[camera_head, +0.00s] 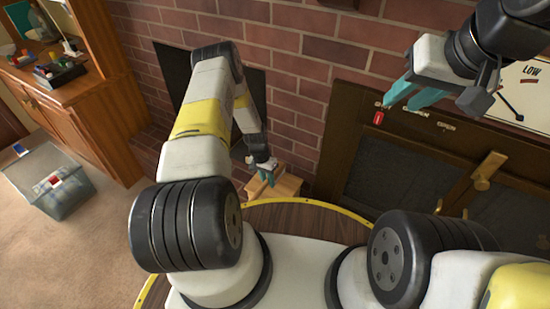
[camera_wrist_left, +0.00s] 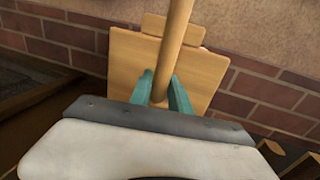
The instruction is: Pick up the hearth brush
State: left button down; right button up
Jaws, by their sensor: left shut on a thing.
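The hearth brush (camera_wrist_left: 174,45) shows in the left wrist view as a round light-wood handle rising to the top edge. My left gripper (camera_wrist_left: 164,88) has its teal fingers on both sides of the handle and is shut on it. In the head view my left gripper (camera_head: 266,178) is low by the brick wall, over a light wooden block-like thing (camera_head: 287,188). The brush cannot be told apart there, and its bristles are not visible. My right gripper (camera_head: 412,92) is open and empty, high at the right in front of the dark stove.
A light-wood panel (camera_wrist_left: 212,75) stands behind the handle, close to the brick wall. The dark stove (camera_head: 385,165) with brass handles is at the right. A wooden cabinet (camera_head: 95,110) and a clear bin (camera_head: 50,190) are at the left. Carpet there is free.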

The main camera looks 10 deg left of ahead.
pick_arm(q)
notch_tip(320, 180, up, 3)
jog(key=shift+f, duration=0.2)
jog(key=s+r, duration=0.1)
jog(key=s, duration=1.5)
jog(key=shift+a, duration=0.35)
